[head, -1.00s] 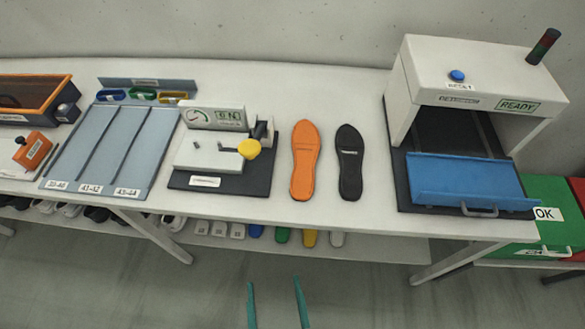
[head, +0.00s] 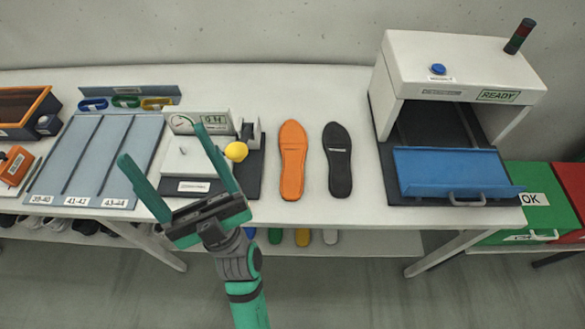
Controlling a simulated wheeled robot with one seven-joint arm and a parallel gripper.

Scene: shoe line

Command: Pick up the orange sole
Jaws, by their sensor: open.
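The orange sole (head: 292,162) lies flat on the white table, long side pointing away from me. A black sole (head: 339,161) lies beside it on the right, with a small gap between them. My gripper (head: 160,144) is open and empty, with two green fingers spread apart. It is to the left of the orange sole, in front of the gauge device, and appears apart from both soles. Nothing hides the orange sole.
A gauge device (head: 197,187) with a yellow knob (head: 236,152) stands left of the orange sole. A white machine (head: 455,60) with a blue flap (head: 452,172) stands at right. A grey lane tray (head: 85,160) is at left. Bare table lies behind the soles.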

